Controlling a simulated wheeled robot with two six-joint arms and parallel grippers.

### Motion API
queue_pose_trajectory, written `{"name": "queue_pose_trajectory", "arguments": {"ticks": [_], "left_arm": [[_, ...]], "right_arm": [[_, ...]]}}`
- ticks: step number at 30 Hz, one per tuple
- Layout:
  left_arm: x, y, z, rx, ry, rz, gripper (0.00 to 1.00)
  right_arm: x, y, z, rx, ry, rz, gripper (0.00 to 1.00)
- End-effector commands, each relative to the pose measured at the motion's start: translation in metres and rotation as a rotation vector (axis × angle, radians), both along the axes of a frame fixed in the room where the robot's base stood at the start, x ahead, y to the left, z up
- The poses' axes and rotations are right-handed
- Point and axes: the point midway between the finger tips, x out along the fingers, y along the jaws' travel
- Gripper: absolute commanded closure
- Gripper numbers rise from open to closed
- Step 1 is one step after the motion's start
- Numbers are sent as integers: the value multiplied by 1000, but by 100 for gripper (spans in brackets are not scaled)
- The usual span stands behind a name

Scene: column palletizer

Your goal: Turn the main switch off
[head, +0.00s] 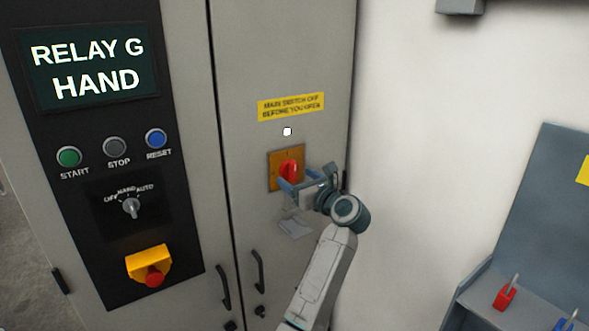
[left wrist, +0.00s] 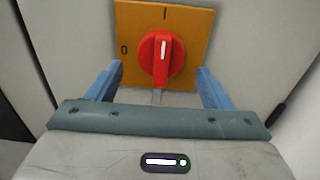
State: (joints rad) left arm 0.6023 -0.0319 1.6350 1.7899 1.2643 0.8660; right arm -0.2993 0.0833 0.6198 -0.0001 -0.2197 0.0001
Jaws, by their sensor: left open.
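The main switch is a red rotary knob (head: 289,169) on a yellow-orange square plate (head: 272,160) on the grey cabinet door. In the left wrist view the knob (left wrist: 160,60) has a white mark pointing up toward "I" on the plate (left wrist: 190,25); "0" is at the plate's left. My left gripper (head: 291,179) is at the knob, open, with its blue fingers apart. In the left wrist view the fingers (left wrist: 160,68) stand left and right of the knob, with gaps on both sides. My right gripper is not in view.
A yellow label (head: 291,106) is above the switch. A grey flap-like piece (head: 295,228) shows below it. The black control panel (head: 105,200) with buttons, a selector (head: 131,207) and a red emergency button (head: 154,277) is left. Door handles (head: 257,270) stick out below. A blue-grey rack (head: 535,220) holds padlocks at right.

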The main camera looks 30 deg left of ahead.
Motion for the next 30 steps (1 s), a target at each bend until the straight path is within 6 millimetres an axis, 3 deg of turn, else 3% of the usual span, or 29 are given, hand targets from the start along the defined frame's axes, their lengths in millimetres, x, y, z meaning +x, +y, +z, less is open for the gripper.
{"name": "queue_pose_trajectory", "arguments": {"ticks": [6,15,22,30], "left_arm": [[8,19,1,2,1,0,26],[9,20,-1,1,1,-1,26],[9,20,0,1,1,-1,70],[9,20,-3,-5,-15,-1,71]], "right_arm": [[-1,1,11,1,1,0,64],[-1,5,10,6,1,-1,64],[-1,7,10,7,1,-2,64],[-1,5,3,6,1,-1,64]]}}
